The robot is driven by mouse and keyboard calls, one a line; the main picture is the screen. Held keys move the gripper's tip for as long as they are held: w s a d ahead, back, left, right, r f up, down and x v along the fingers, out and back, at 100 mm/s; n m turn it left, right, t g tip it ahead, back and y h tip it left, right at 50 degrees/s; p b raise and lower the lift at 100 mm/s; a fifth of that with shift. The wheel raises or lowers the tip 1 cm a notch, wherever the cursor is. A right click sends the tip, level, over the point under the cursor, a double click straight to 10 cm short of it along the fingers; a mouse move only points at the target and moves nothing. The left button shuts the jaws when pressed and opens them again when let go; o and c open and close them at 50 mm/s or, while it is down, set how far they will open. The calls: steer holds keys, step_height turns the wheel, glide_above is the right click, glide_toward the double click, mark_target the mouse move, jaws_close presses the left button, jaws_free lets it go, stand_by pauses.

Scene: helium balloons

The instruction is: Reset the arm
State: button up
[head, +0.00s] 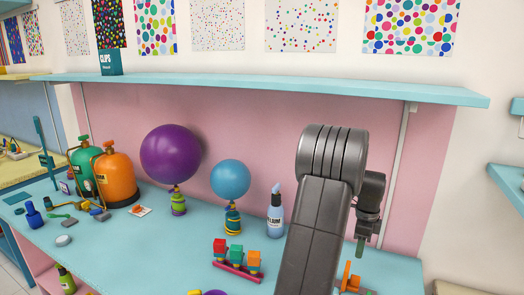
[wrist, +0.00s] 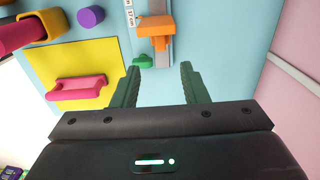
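My gripper (wrist: 158,82) shows its two green fingers spread apart in the wrist view, with nothing between them but blue table surface. In the head view, my arm rises in front of the table and bends down at the right, so the green fingertips (head: 360,248) hang over the table's right part. An orange slider (wrist: 154,33) on a grey measuring rail lies just beyond the fingers in the wrist view. A small green piece (wrist: 143,61) is beside it. My arm hides part of the table in the head view.
A purple balloon (head: 171,154) and a blue balloon (head: 230,179) stand on the table, left of my arm. A blue shelf (head: 270,88) runs above. A yellow mat (wrist: 75,68) lies left of the fingers.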

steer(key=shift+f+b, duration=1.65)
steer(key=shift+f, duration=2.25)
steer(key=shift+r, duration=0.1)
